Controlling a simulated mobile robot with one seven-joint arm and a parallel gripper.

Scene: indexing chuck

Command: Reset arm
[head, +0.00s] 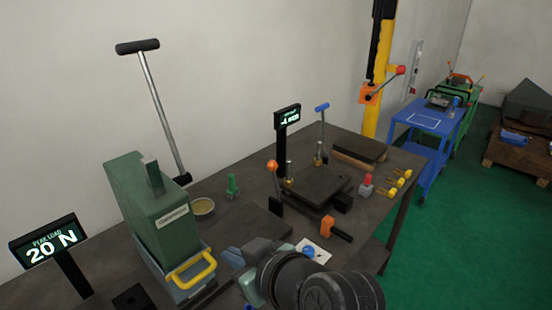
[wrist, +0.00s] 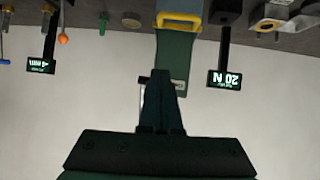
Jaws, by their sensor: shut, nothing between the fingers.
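My gripper (wrist: 160,78) shows in the wrist view as two dark fingers pressed together, with nothing between them. That view is upside down, with the bench along its top edge. The fingertips overlap the image of the green machine (wrist: 173,58) with the yellow handle, apart from it as far as I can tell. In the head view, dark rounded links of my arm fill the bottom middle, over the bench's front edge. My fingers cannot be made out there.
The bench (head: 240,207) carries the green machine (head: 150,215), a "20 N" display (head: 48,243), a small display post (head: 287,117), a dark plate (head: 318,184), an orange-headed tool (head: 338,229) and yellow-headed pins (head: 397,182). A blue cart (head: 425,122) stands right. Green floor (head: 465,220) is clear.

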